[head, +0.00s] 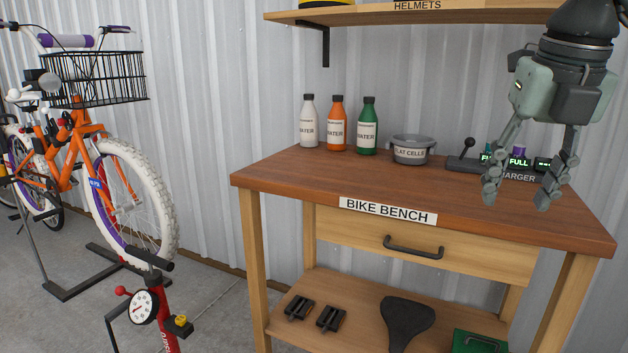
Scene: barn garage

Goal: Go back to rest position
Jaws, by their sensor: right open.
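My right gripper (518,190) hangs at the upper right with its fingers pointing down over the right part of the bike bench (290,172). Its fingers are spread apart and nothing is held between them. The charger (460,164) stands on the bench behind the fingers, partly hidden by them. It has a lever at its left and lit displays reading "FULL". My left gripper is not in the view.
A white (309,123), an orange (337,125) and a green bottle (367,127) stand at the bench's back, beside a grey flat-cells pot (411,150). A helmet shelf (430,13) overhangs the bench. An orange bike (82,150) and red pump (160,310) stand left.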

